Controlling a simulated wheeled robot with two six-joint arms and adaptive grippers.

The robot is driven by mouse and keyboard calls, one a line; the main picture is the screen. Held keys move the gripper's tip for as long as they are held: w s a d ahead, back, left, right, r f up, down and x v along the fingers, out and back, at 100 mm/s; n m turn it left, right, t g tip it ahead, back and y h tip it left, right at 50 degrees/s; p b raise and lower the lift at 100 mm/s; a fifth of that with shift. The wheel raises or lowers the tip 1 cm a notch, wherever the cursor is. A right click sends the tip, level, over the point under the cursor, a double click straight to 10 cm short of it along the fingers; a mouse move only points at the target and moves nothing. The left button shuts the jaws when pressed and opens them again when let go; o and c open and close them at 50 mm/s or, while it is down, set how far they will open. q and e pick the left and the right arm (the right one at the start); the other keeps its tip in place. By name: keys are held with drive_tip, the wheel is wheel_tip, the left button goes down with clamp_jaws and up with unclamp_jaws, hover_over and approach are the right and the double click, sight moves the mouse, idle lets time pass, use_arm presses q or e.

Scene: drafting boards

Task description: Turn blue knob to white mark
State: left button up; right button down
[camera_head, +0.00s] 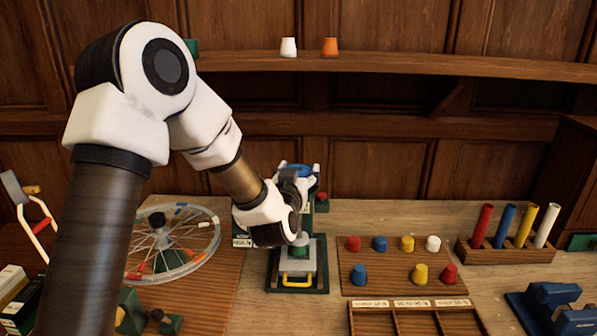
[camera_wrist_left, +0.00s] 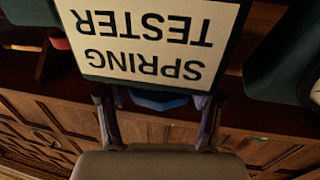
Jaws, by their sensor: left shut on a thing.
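The blue knob (camera_head: 297,170) is at the top of a dark green device near the back of the table, partly hidden by my left gripper (camera_head: 291,178). In the left wrist view the blue knob (camera_wrist_left: 160,102) shows between the two fingers of my left gripper (camera_wrist_left: 160,115), below a sign. The fingers are shut on it from both sides. The sign (camera_wrist_left: 150,40) reads SPRING TESTER, upside down in that view. I cannot make out the white mark for certain. My right gripper is in neither view.
A device with a yellow handle (camera_head: 297,279) stands in front. To the right are a board of coloured pegs (camera_head: 358,258), a rack of coloured tubes (camera_head: 505,250) and a compartment tray (camera_head: 415,325). A spoked wheel (camera_head: 205,253) is at the left.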

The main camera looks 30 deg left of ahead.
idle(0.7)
use_arm(q)
drive_tip(key=o, duration=1.1)
drive_tip(key=v, duration=0.7)
drive_tip(key=shift+s, duration=0.3)
